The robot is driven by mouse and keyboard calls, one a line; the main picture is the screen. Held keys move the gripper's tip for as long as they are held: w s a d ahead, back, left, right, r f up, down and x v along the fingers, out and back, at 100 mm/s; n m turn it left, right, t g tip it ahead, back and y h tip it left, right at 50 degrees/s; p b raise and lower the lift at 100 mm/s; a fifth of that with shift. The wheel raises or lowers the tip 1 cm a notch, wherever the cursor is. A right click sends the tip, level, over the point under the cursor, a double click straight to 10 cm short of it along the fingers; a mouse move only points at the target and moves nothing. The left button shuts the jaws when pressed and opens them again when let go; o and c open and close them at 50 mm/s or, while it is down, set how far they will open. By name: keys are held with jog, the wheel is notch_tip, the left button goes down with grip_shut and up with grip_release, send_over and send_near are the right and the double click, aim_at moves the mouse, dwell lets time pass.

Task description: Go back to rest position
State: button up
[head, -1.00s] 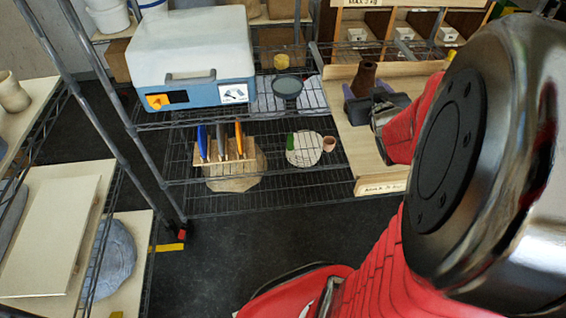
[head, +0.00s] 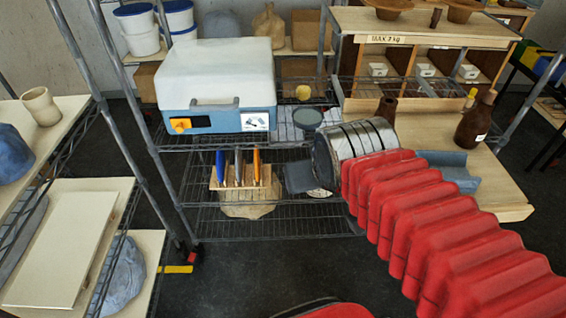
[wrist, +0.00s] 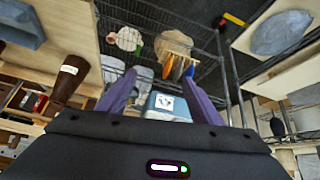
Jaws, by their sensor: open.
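My gripper (wrist: 158,76) shows in the wrist view with its two purple fingers spread apart. Nothing is between the fingertips; the blue and white box (wrist: 165,107) shows behind them. In the head view my red-sleeved arm reaches in from the lower right, and its silver wrist end is in front of the wire shelf, right of the box (head: 215,85). The fingers cannot be made out in the head view.
A wooden holder with several coloured-handled tools (head: 238,168) sits on the lower wire shelf. A brown bottle (head: 475,120) stands on the wooden bench at right. A left rack (head: 65,240) holds a pale board. Dark floor between is clear.

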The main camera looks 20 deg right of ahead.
jog(key=shift+n+g+y, duration=0.4)
jog(key=shift+g+y, duration=0.1)
jog(key=shift+y, duration=0.1)
jog(key=s+a, duration=0.4)
jog(key=shift+s+a, duration=0.1)
jog(key=shift+o, duration=0.3)
dwell(0.4)
